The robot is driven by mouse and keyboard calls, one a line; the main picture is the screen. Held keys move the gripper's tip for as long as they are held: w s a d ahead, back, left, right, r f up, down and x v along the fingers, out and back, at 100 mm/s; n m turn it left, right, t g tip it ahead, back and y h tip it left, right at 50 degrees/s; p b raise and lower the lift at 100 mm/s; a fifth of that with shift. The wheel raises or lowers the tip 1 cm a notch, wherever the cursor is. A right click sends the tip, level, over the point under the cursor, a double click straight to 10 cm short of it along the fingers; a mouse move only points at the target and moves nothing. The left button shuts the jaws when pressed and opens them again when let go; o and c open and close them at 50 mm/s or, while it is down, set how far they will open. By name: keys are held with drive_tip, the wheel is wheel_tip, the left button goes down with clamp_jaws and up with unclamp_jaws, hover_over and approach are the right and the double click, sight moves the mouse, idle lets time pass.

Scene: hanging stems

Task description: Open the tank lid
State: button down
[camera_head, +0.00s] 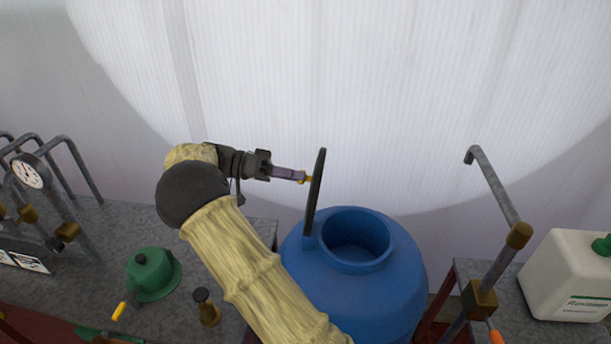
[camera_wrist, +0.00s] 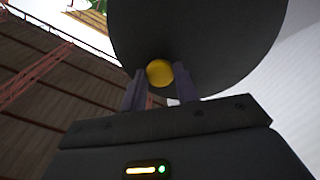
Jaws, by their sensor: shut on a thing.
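The blue tank (camera_head: 400,285) stands below and right of my arm, and its round mouth shows uncovered. The dark round lid (camera_head: 317,190) stands nearly upright, edge-on, at the left side of the mouth. In the wrist view the lid (camera_wrist: 200,40) is a large dark disc with a yellow knob (camera_wrist: 160,73) near its lower edge. My gripper (camera_head: 304,178) is at the lid's left face, with its fingers around the yellow knob. The wrist view shows the fingertips (camera_wrist: 160,84) on either side of the knob. The lid's hinge is mostly hidden.
A pressure gauge (camera_head: 28,171) and grey pipes stand on the left bench, with a green domed fitting (camera_head: 152,272) and a brass fitting (camera_head: 207,308). On the right are a bent grey pipe (camera_head: 492,185) and a white canister (camera_head: 566,275). A pale wall rises behind.

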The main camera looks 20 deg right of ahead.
drive_tip(key=shift+w+a+f+g+h, duration=0.2)
drive_tip(key=shift+w+a+g+h, duration=0.15)
drive_tip(key=shift+a, duration=0.2)
drive_tip(key=shift+d, duration=0.1)
drive_tip(key=c, duration=1.1)
unclamp_jaws()
drive_tip(key=shift+o, duration=0.2)
drive_tip(key=shift+s, duration=0.1)
drive_tip(key=b+v, duration=0.2)
drive_tip(key=v, duration=0.5)
drive_tip(key=shift+w+a, duration=0.3)
